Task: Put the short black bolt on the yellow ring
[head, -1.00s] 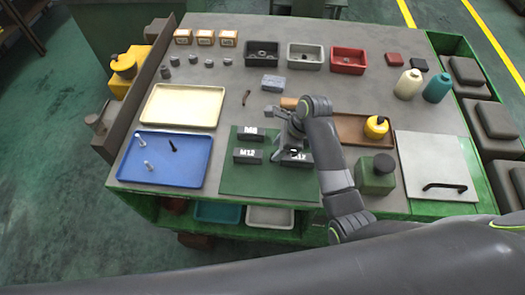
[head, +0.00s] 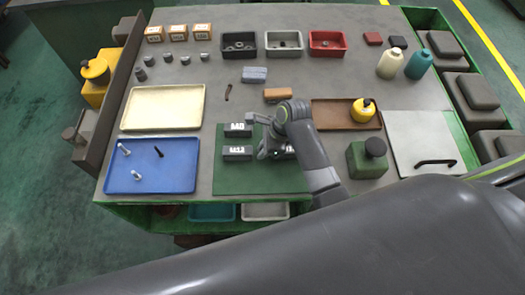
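My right gripper (head: 264,142) is over the green mat (head: 240,180), to the right of the blue tray and apart from the black bolt. I cannot tell whether its fingers are open or shut, and I see nothing held in it. My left gripper is out of view.
Black labelled blocks (head: 237,153) stand on the mat, beside my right gripper. A small dark rod (head: 228,92) lies behind them. Black, grey and red bins (head: 327,44) stand at the back. The cream tray (head: 163,106) is empty.

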